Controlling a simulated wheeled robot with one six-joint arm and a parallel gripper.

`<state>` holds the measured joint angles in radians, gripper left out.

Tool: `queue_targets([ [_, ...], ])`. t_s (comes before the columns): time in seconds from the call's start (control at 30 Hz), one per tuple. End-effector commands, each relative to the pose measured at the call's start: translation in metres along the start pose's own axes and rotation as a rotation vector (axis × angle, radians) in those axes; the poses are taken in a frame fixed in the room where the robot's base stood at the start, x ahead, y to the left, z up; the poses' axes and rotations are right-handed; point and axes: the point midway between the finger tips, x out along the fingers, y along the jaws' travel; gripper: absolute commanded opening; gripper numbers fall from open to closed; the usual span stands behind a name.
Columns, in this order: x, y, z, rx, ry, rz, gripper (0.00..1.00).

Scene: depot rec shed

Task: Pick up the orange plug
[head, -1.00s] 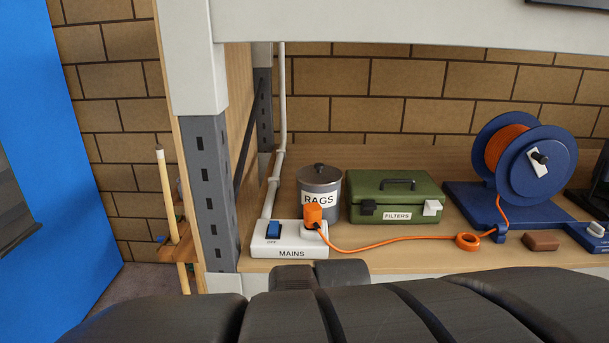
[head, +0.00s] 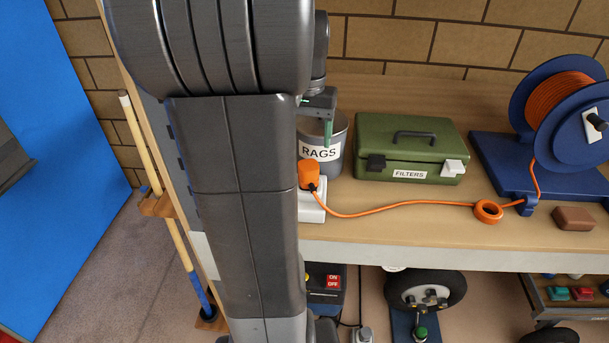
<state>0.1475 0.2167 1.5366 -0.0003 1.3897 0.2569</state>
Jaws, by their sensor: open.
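The orange plug (head: 310,174) sits upright in the white mains socket box (head: 312,207) on the bench. Its orange cable (head: 400,206) runs right along the bench, through an orange ring, to the blue reel. My gripper (head: 325,135) is open and shows only in part, above and behind the plug, in front of the grey RAGS tin (head: 335,150). One greenish finger points down there. My arm hides the rest of the gripper and most of the socket box, including its blue switch. The gripper appears apart from the plug.
A green FILTERS box (head: 410,146) stands right of the tin. The blue cable reel (head: 560,110) and a brown block (head: 574,218) are further right. The bench top (head: 400,240) is clear in front of the box. A broom handle (head: 150,160) leans at the left.

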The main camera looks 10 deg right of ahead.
Motion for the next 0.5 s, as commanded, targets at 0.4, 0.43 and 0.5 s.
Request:
queue_targets([
  [0.4,0.056,0.000,0.000,-0.001,0.000,0.000,0.68],
  [0.43,0.058,0.001,0.001,-0.001,-0.001,0.000,0.68],
  [0.5,0.066,0.002,0.001,-0.001,-0.003,0.000,0.68],
])
